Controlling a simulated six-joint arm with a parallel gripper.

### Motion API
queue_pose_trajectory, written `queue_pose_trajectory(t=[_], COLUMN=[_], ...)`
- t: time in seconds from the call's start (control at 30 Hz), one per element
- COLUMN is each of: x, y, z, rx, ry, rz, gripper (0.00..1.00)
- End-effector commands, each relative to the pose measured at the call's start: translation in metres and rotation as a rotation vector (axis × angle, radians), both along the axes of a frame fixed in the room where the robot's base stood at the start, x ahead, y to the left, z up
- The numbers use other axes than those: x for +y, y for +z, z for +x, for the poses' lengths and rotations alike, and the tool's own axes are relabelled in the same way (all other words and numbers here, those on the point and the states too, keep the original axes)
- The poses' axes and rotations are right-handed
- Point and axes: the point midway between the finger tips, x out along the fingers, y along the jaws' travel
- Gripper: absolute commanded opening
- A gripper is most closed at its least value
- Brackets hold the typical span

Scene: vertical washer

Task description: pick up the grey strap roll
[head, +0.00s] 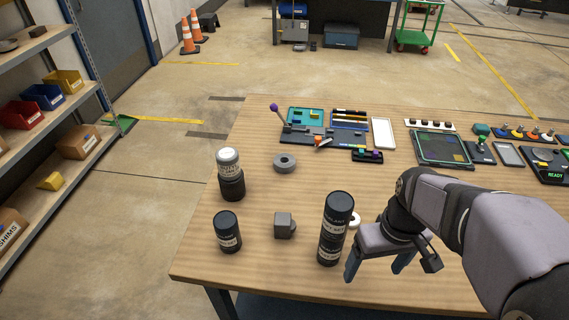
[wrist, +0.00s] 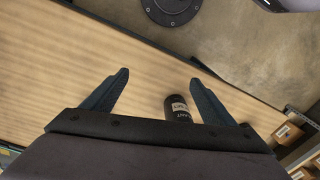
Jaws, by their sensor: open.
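A grey ring-shaped roll (head: 285,163), which looks like the grey strap roll, lies flat on the wooden table in the head view, left of the middle. It stands apart from the other things, behind a small grey block (head: 284,225). My gripper (head: 376,268) is open and empty near the table's front edge, right of a tall black canister (head: 335,228) and well to the right and front of the roll. In the wrist view, my open fingers (wrist: 158,78) point over the table edge, with a labelled black canister (wrist: 180,108) by the right finger. The roll does not show there.
A white-topped black canister (head: 230,174) and a short black canister (head: 228,232) stand at the left. A white round thing (head: 355,219) is partly hidden behind the tall canister. Trays and devices (head: 330,124) fill the table's back. Bare table (head: 325,175) lies right of the roll.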

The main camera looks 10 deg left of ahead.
Motion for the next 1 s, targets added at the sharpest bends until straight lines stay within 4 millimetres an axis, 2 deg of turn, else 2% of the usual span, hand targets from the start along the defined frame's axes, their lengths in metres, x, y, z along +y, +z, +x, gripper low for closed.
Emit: queue_pose_trajectory(t=[0.03,0.2,0.4,0.67,1.0], x=[0.003,0.016,0.026,0.036,0.04], y=[0.016,0.065,0.106,0.146,0.175], z=[0.015,0.048,0.067,0.081,0.146], rx=[-0.012,-0.037,-0.073,-0.123,-0.248], ry=[0.079,0.38,0.63,0.881,0.777], rz=[0.016,0.076,0.124,0.165,-0.107], gripper=[0.79,0.79,0.79,0.79,0.79])
